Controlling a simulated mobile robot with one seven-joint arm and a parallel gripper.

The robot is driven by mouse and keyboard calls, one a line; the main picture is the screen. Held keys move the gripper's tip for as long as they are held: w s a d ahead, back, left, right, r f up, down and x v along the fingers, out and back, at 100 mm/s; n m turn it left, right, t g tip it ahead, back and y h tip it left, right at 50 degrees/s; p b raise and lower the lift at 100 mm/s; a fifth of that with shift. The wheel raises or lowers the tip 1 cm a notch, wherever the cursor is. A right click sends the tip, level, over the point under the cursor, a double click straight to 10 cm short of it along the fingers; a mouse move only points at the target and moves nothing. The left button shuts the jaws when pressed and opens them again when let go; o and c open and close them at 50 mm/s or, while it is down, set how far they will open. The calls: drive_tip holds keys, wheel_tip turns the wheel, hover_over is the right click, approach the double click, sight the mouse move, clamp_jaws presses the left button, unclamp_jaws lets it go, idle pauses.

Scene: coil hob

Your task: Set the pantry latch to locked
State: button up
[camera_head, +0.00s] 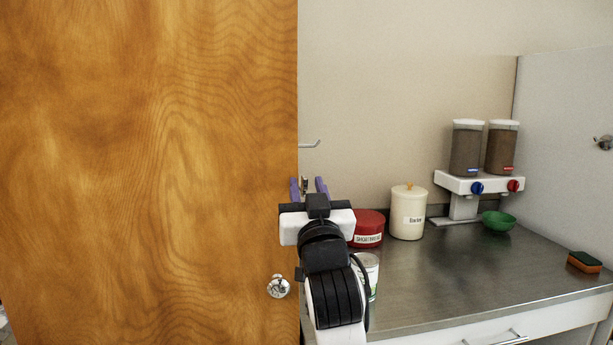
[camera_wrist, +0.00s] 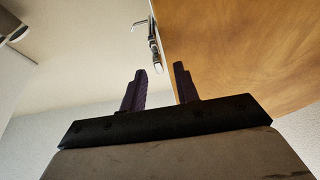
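A wooden door (camera_head: 150,170) fills the left of the head view; its face is also at upper right in the wrist view (camera_wrist: 240,45). A small metal latch (camera_wrist: 154,55) sits at the door's edge in the wrist view. In the head view it shows only partly, as a small metal piece (camera_head: 304,185) between my fingers. Whether it is locked cannot be told. My gripper (camera_head: 308,188) is open, its two purple fingers apart and empty. In the wrist view the gripper (camera_wrist: 160,71) points toward the latch, which lies just beyond the fingertips, apart from them as far as I can see.
A metal lever (camera_head: 310,144) sticks out above the latch. A round silver knob (camera_head: 279,287) is lower on the door. The counter (camera_head: 450,275) at right holds a red tin (camera_head: 369,226), a cream canister (camera_head: 408,213), a can, a dispenser (camera_head: 480,184), a green bowl (camera_head: 498,221) and a sponge (camera_head: 584,263).

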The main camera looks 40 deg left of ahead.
drive_tip(key=shift+x, duration=0.75)
clamp_jaws()
